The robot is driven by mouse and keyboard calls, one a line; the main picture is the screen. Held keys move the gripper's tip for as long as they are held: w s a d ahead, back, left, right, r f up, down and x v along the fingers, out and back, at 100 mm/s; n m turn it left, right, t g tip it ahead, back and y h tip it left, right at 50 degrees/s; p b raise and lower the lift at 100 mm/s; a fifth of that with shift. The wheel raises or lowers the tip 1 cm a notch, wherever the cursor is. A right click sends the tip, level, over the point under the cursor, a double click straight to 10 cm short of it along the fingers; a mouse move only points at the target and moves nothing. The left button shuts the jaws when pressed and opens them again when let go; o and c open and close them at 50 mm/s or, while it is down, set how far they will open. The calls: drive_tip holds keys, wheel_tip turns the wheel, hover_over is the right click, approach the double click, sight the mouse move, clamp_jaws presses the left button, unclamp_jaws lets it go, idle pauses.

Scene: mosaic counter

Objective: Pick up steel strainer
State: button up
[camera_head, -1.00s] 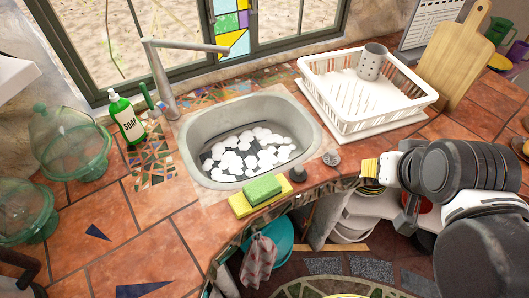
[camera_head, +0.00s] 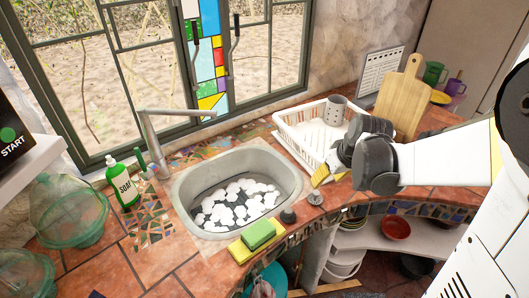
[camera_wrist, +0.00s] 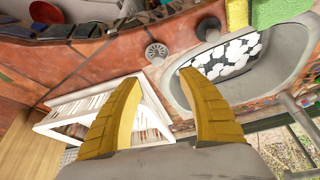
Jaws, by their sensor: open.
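The steel strainer (camera_head: 316,198) is a small round grey piece on the terracotta counter, right of the sink's front corner. In the wrist view the strainer (camera_wrist: 157,52) shows a perforated face and lies just beyond the gap between my fingertips. My gripper (camera_head: 325,175) has yellow fingers and is above the counter beside the dish rack, close to the strainer in the head view. In the wrist view my gripper (camera_wrist: 158,75) is open, with nothing between its fingers. The gap in height to the strainer is hard to tell.
A dark round plug (camera_head: 288,215) sits left of the strainer, by the sink rim (camera_head: 181,199). A green and yellow sponge pair (camera_head: 258,235) lies at the counter's front edge. The white dish rack (camera_head: 300,150) stands behind, holding a grey cup (camera_head: 334,110). Open shelves lie below.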

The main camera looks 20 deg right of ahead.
sight(317, 193)
drive_tip(key=b+x, duration=0.1)
drive_tip(key=x, duration=0.2)
drive_tip(key=b+x, duration=0.1)
drive_tip(key=x, duration=0.3)
drive_tip(key=shift+d+f, duration=0.1)
drive_tip(key=shift+d, duration=0.1)
drive_tip(key=b+x, duration=0.2)
drive_tip(key=x, duration=0.3)
drive_tip(key=shift+s+d+f, duration=0.1)
drive_tip(key=shift+s+f, duration=0.05)
clamp_jaws()
